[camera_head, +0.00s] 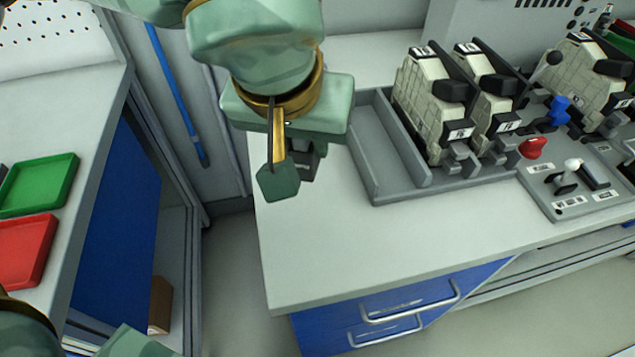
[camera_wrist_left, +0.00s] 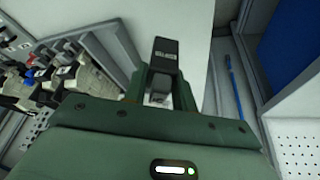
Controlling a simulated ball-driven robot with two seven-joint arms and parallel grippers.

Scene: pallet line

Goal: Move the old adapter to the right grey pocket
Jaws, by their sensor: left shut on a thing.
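My left gripper (camera_head: 293,168) hangs over the left end of the white bench and is shut on a small black block with a pale label, which I take for the old adapter (camera_head: 305,163). In the head view the near finger hides most of it. In the left wrist view the adapter (camera_wrist_left: 163,62) sticks out beyond the gripper, with a lighter grey part near the jaws. The grey rack (camera_head: 423,183) stands to the right of the gripper, apart from it. Its left slot is empty. I cannot tell which part is the right grey pocket. My right gripper is out of view.
Pale ribbed modules (camera_head: 430,100) with black tops stand in the rack. A control panel (camera_head: 590,205) with red, blue and white knobs lies at right. A green tray (camera_head: 38,185) and a red tray (camera_head: 25,248) lie on the left table. The bench front is clear.

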